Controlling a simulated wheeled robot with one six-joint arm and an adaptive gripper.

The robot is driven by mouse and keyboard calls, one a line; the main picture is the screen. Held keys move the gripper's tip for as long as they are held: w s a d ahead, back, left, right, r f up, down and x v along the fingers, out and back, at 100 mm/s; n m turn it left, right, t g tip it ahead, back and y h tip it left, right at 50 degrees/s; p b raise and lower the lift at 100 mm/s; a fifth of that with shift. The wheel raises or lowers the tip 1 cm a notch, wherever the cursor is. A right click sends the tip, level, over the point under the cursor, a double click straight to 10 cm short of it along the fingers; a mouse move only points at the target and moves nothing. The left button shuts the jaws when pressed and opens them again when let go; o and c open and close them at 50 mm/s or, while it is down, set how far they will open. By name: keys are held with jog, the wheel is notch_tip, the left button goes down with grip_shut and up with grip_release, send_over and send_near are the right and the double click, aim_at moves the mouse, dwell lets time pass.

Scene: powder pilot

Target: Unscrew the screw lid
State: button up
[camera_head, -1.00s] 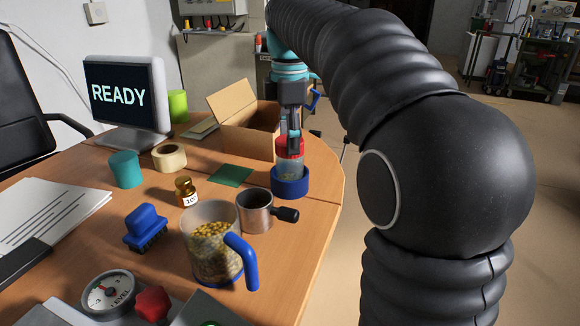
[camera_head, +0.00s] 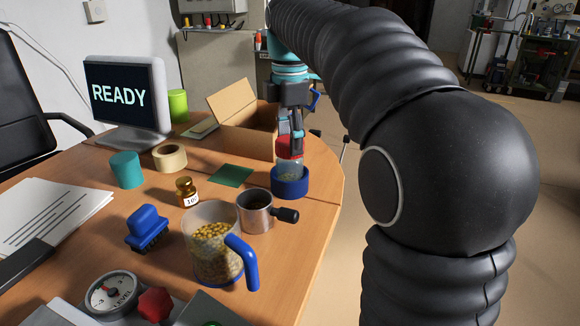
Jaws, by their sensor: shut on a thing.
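The screw lid (camera_head: 289,148) is red and sits on top of a clear jar (camera_head: 290,166) near the table's right edge. The jar stands upright in a dark blue ring-shaped holder (camera_head: 290,186). My gripper (camera_head: 292,142) points down from above and is shut on the red lid. The fingers cover part of the lid. Whether the lid's thread is loose cannot be told.
An open cardboard box (camera_head: 247,125) stands just behind and left of the jar. A metal cup with a black handle (camera_head: 256,210) and a clear jug of yellow grains (camera_head: 213,245) stand in front. A green square (camera_head: 231,175) lies to the left.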

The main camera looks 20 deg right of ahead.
jog(key=shift+r, duration=0.9)
dwell(0.5)
jog(key=shift+r, duration=2.1)
